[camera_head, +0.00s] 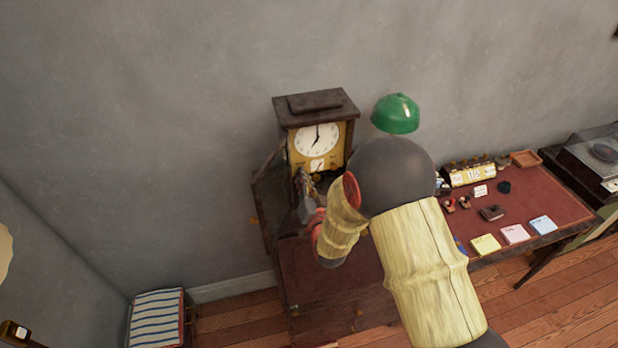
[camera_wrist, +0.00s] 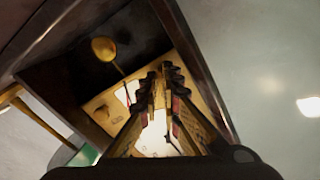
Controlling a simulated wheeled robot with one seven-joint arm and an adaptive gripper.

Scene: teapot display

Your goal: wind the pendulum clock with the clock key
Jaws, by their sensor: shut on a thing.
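The pendulum clock (camera_head: 318,138), a dark wooden case with a white dial and brass front, stands upright against the wall in the head view. My gripper (camera_head: 305,178) is at its lower front, just below the dial. In the wrist view the clock's brass panel (camera_wrist: 95,108) and round yellow bob (camera_wrist: 104,48) show inside the dark case. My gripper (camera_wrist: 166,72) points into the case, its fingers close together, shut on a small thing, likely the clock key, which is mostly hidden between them. I cannot tell whether the key touches the clock.
A desk with a red top (camera_head: 530,205) holds several note pads and small items at the right. A green lamp shade (camera_head: 396,113) is close right of the clock, beside my arm. A striped stool (camera_head: 157,318) stands at the lower left. The wall is close behind the clock.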

